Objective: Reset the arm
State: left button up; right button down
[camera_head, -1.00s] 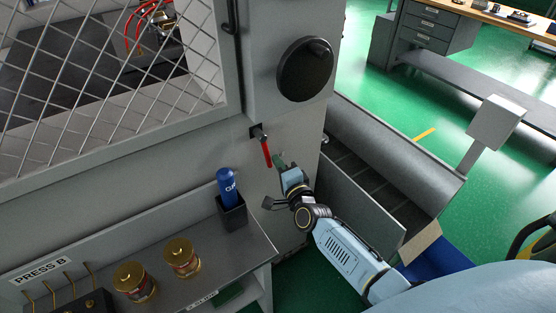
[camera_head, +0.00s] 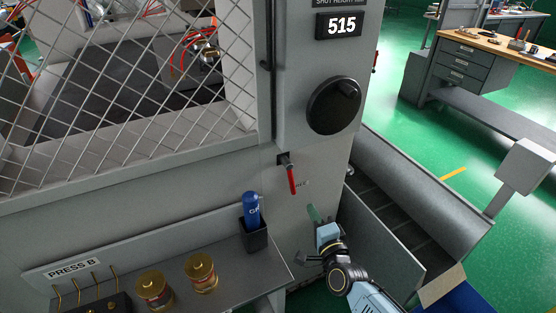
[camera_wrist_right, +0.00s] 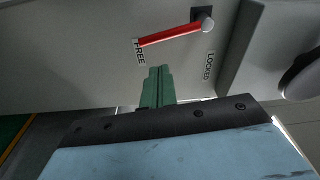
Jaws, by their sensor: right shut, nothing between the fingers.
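My right gripper (camera_head: 313,214) is at the lower middle of the head view, in front of the grey press panel. Its green fingers are together with nothing between them; they also show in the right wrist view (camera_wrist_right: 157,84). The red lever (camera_head: 291,180) hangs from its pivot on the panel, above and to the left of the fingertips. In the right wrist view the red lever (camera_wrist_right: 170,33) points toward the FREE label (camera_wrist_right: 139,52), away from the LOCKED label (camera_wrist_right: 208,65). The fingers are apart from the lever. My left gripper is not in view.
A black knob (camera_head: 334,106) sits above the lever. A blue can (camera_head: 252,208) stands in a dark holder on the shelf, left of my gripper. Two brass-topped jars (camera_head: 201,272) stand on the shelf (camera_head: 240,285). A grey conveyor chute (camera_head: 430,205) is at the right.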

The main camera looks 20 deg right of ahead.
jog(key=s+a+f+n+g, duration=0.1)
jog(key=s+f+n+g, duration=0.2)
jog(key=s+f, duration=0.35)
jog(key=s+a+f+n+g+y, duration=0.15)
jog(key=s+f+n, duration=0.25)
jog(key=f, duration=0.6)
jog(key=s+f+n+g, duration=0.3)
jog(key=s+f+g, duration=0.15)
jog(key=f, duration=0.35)
jog(key=s+f+n+g, duration=0.2)
jog(key=s+f+n, duration=0.1)
jog(key=s, duration=0.7)
jog(key=s+f+n+g, duration=0.3)
jog(key=s+f, duration=0.3)
jog(key=s, duration=0.5)
jog(key=s+f+n+g, duration=0.3)
jog(key=s+f, duration=0.2)
jog(key=s, duration=0.5)
jog(key=shift+s+d+n+h, duration=0.25)
jog(key=shift+d+n+h, duration=0.1)
jog(key=shift+h, duration=0.1)
